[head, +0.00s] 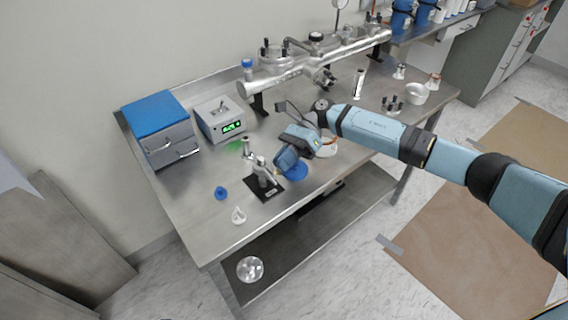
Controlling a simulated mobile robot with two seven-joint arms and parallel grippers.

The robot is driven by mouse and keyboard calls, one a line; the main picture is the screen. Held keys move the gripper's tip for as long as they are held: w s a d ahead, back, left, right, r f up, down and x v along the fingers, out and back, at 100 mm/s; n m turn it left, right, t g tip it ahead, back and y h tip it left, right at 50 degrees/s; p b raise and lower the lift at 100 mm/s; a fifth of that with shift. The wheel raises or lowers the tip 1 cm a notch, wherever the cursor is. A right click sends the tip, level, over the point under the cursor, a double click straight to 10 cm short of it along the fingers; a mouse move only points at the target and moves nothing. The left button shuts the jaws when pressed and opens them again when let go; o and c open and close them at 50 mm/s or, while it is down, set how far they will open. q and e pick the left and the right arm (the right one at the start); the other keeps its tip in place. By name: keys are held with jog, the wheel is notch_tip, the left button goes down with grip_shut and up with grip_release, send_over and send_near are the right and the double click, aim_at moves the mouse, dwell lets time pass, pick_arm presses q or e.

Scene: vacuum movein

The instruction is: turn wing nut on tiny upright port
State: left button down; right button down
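A small silvery fitting (262,170) stands upright on a black plate (266,190) near the middle of the steel bench. It looks like the port with its clamp, but the wing nut is too small to make out. My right gripper (277,173) reaches in from the right and points down just to the right of the fitting. Its fingertips are very close to the fitting; contact cannot be told. Its fingers are small and partly hidden by the blue gripper body, so their opening is unclear. My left gripper is not in view.
A metal vacuum manifold (285,80) runs along the back. A readout box (220,120) and a blue-topped drawer box (160,130) stand at left. A blue cap (221,193) and a white piece (239,215) lie near the front edge. A blue disc (295,172) lies beside the gripper.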

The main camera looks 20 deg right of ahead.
jog(key=c, duration=1.3)
grip_release()
